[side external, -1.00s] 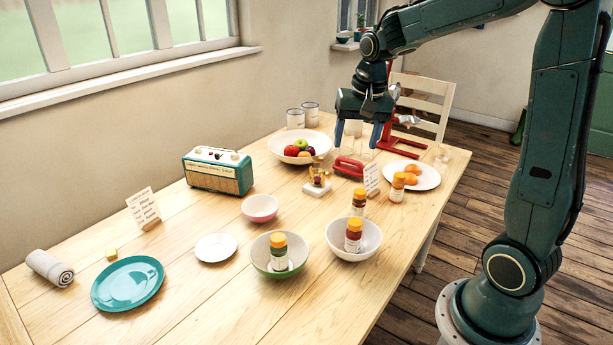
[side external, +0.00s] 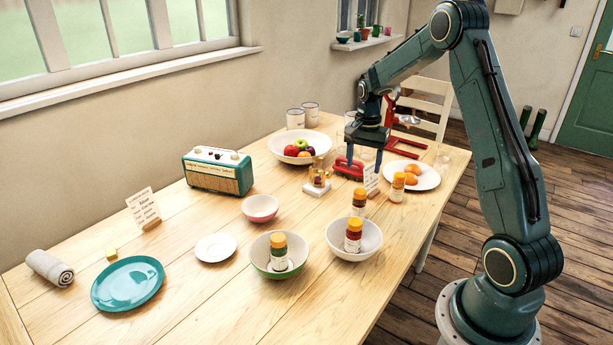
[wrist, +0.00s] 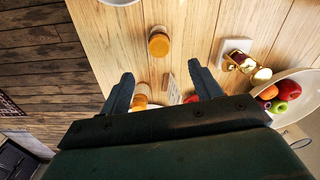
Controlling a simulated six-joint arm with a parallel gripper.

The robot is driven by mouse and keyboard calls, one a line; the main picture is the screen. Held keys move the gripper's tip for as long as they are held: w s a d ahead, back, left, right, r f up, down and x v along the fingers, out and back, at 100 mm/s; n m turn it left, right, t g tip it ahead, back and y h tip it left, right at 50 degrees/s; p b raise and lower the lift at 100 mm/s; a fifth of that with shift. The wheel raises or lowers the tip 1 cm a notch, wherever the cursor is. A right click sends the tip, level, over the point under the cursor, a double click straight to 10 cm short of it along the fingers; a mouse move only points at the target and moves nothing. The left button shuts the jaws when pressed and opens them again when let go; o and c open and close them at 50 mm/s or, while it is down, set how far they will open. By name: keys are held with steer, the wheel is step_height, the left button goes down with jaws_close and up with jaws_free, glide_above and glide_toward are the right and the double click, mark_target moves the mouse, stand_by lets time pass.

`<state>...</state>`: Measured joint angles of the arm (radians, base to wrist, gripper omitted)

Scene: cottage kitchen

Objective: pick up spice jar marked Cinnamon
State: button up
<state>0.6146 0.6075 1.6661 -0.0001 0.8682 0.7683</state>
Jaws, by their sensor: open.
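Several spice jars with orange caps are in the side view; their labels are too small to read, so I cannot tell which is Cinnamon. One jar (side external: 359,203) stands on the table behind the white bowl; it also shows in the wrist view (wrist: 159,43). Another jar (side external: 397,189) stands by the orange plate, partly hidden by a finger in the wrist view. A red-banded jar (side external: 353,236) is in the white bowl and a green-banded jar (side external: 279,252) in the green-based bowl. My gripper (side external: 364,166) is open and empty above the table, beyond these jars.
A fruit bowl (side external: 274,149) and an orange plate (side external: 429,180) flank this area. A white bowl (side external: 369,250) is nearer the camera.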

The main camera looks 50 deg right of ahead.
mark_target(359, 201)
steer(key=shift+f, duration=4.3)
steer(key=shift+f, duration=0.1)
steer(key=shift+a+f, duration=0.15)
steer(key=shift+f, duration=2.35)
steer(key=shift+c, duration=0.2)
steer(key=c, duration=1.1)
